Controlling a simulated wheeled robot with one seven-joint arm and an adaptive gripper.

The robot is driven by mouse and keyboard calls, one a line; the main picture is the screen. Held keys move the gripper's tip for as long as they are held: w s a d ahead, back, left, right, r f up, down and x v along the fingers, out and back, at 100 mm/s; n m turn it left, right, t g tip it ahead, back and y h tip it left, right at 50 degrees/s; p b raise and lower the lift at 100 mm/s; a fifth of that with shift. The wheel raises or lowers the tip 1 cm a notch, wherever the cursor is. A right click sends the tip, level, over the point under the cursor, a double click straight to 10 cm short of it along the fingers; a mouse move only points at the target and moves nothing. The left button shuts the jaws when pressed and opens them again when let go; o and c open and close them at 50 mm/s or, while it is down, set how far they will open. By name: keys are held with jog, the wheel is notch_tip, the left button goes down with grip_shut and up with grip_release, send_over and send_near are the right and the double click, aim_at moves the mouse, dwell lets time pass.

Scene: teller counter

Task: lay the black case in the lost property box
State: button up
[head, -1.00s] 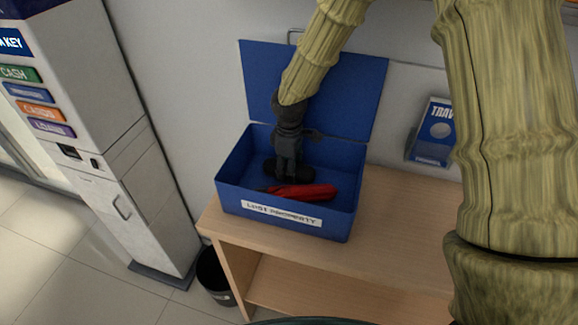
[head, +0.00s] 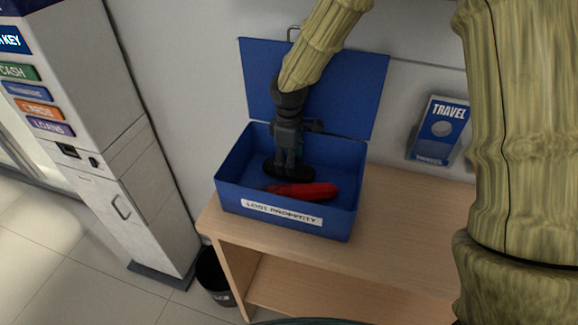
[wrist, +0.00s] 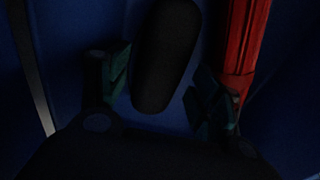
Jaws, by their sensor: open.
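The black case (wrist: 165,55) is a dark, rounded, elongated thing lying in the blue lost property box (head: 230,200). In the head view the case (head: 305,171) lies at the back of the box floor, behind a red item. My gripper (head: 288,163) is inside the box, pointing down just above the case, and hides part of it. In the wrist view my gripper (wrist: 163,90) is open, with one finger on each side of the case's near end. Gaps show between the fingers and the case, so it is not gripped.
A red folded item (head: 305,191), perhaps an umbrella, lies in the box beside the case. The blue lid (head: 350,85) stands open behind. The box sits on a wooden counter (head: 400,235). A travel leaflet holder (head: 440,130) is to the right, a kiosk (head: 110,130) to the left.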

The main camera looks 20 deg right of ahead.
notch_tip(320, 180, up, 9)
jog(key=b, duration=0.2)
dwell(0.3)
jog(key=shift+s+r, duration=0.1)
dwell(1.2)
